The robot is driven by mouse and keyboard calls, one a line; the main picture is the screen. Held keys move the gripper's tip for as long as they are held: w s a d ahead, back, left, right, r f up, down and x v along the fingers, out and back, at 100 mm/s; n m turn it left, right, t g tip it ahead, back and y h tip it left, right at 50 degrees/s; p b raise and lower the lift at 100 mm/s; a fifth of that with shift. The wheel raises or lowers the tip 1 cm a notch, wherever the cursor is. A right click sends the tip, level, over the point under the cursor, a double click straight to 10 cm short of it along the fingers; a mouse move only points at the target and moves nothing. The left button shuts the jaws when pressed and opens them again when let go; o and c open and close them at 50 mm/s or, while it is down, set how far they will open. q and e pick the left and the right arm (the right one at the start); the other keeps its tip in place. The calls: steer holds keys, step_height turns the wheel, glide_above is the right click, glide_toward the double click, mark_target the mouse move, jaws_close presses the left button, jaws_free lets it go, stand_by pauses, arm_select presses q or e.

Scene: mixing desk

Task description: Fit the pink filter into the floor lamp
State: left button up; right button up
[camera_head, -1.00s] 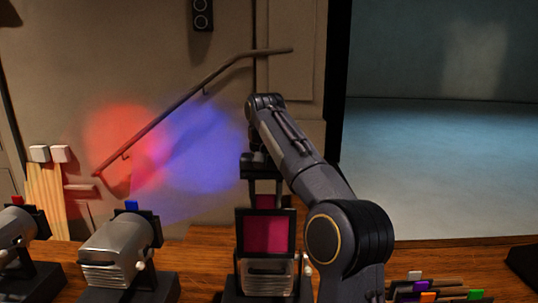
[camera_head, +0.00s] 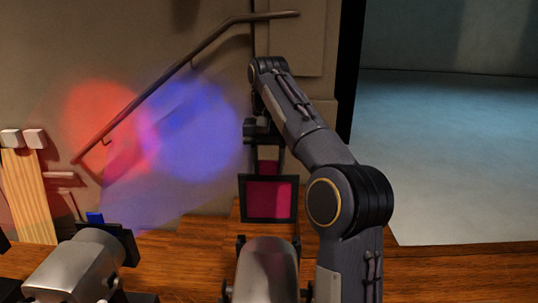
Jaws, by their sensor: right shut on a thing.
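The pink filter (camera_head: 268,198) is a pink square in a black frame with a pink tab on top. My right gripper (camera_head: 267,163) is shut on the tab and holds the filter upright. A silver lamp (camera_head: 266,270) stands below it, with dark brackets at its far end and no coloured tab showing. The filter's lower edge appears just above the lamp's far end, with a visible gap; the depth between them is hard to judge. My left gripper is out of view.
A second silver lamp (camera_head: 75,265) with a blue tab (camera_head: 95,217) stands to the left. Red and blue light spots fall on the wall by a handrail (camera_head: 200,48).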

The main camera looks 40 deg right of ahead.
mark_target(268, 197)
step_height(268, 197, down, 2)
steer(key=shift+s+f, duration=0.1)
steer(key=shift+f, duration=1.15)
steer(key=shift+a, duration=0.1)
steer(key=shift+f, duration=0.25)
steer(key=shift+f+b, duration=1.5)
steer(key=shift+f, duration=0.85)
